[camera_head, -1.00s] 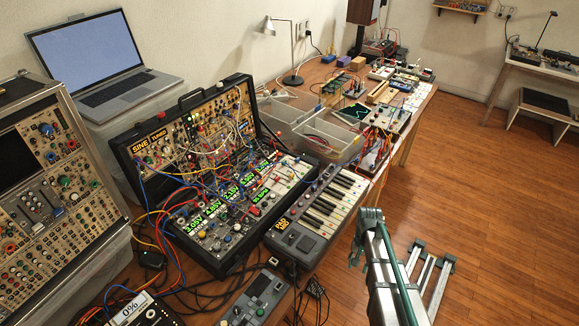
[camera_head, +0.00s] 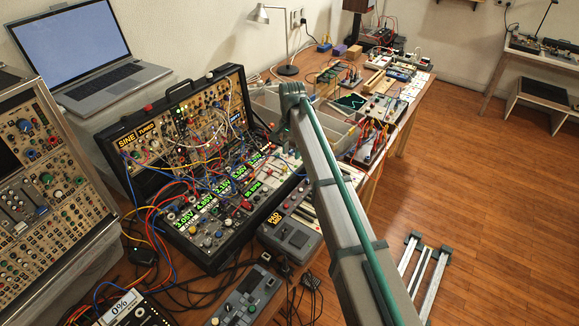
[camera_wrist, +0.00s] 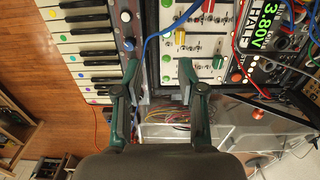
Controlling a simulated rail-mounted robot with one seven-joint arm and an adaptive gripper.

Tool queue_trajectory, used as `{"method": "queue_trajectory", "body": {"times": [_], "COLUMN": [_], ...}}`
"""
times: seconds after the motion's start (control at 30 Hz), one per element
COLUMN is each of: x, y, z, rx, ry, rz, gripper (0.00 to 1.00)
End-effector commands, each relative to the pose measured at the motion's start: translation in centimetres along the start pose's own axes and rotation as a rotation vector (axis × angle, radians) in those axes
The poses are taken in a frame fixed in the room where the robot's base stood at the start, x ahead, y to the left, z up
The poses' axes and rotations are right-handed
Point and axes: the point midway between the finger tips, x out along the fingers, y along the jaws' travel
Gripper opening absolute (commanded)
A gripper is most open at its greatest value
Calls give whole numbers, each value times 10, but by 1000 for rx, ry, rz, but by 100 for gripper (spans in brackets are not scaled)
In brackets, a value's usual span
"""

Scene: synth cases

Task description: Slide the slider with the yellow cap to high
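In the wrist view, a pale panel carries several small coloured caps. A yellow cap (camera_wrist: 180,38) is near its middle, with a red cap and green caps around it. I cannot tell for certain whether the yellow cap is a slider's. My gripper (camera_wrist: 159,68) is open and empty, its two dark green fingers apart over the lower edge of the panel. The yellow cap shows just above the right fingertip. Whether the fingers touch anything is unclear. In the head view my arm reaches toward the modular case (camera_head: 190,150); the gripper itself is hidden there.
A keyboard (camera_wrist: 85,48) with coloured dots lies left of the panel. A blue cable (camera_wrist: 160,30) crosses the panel, and more cables hang around the case. Clear bins (camera_head: 265,103) stand behind my arm. A laptop (camera_head: 75,50) and another module case (camera_head: 35,190) are at left.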

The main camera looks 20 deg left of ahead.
Motion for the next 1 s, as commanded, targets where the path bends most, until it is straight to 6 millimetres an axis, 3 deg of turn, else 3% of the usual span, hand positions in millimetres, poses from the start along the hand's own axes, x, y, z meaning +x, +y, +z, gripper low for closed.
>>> {"method": "queue_trajectory", "body": {"times": [0.03,0.1,0.27,0.7,1.0], "x": [-6,-14,-10,59,86], "y": [-18,-29,-32,-31,-31], "z": [1,5,8,8,8], "rx": [5,13,18,17,17], "ry": [2,2,1,0,2], "rz": [-2,-2,-1,0,-2], "gripper": [40,40,40,40,40]}}
